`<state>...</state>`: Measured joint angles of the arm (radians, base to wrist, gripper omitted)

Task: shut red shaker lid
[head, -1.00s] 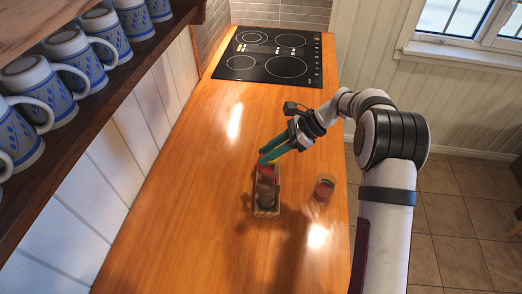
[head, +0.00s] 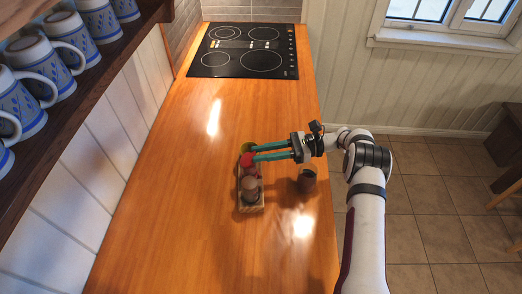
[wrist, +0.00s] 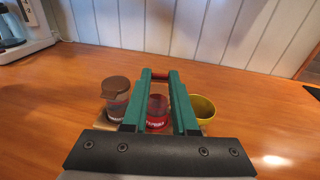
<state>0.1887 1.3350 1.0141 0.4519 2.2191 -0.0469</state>
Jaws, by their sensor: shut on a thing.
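The red shaker (wrist: 157,112) stands in a small wooden tray, between a brown shaker and a yellow cup. In the wrist view, my green-fingered gripper (wrist: 160,76) reaches over it, with a narrow red piece, apparently the red shaker lid (wrist: 160,74), between the fingertips. The lid looks raised, but its hinge and underside are hidden by the fingers. In the head view, my gripper (head: 250,153) comes in from the right, with its tips at the red shaker (head: 246,161).
The brown shaker (wrist: 117,97) has its own brown lid. The yellow cup (wrist: 203,107) is at the other end of the wooden tray (head: 251,209). A black cooktop (head: 245,50) lies at the back.

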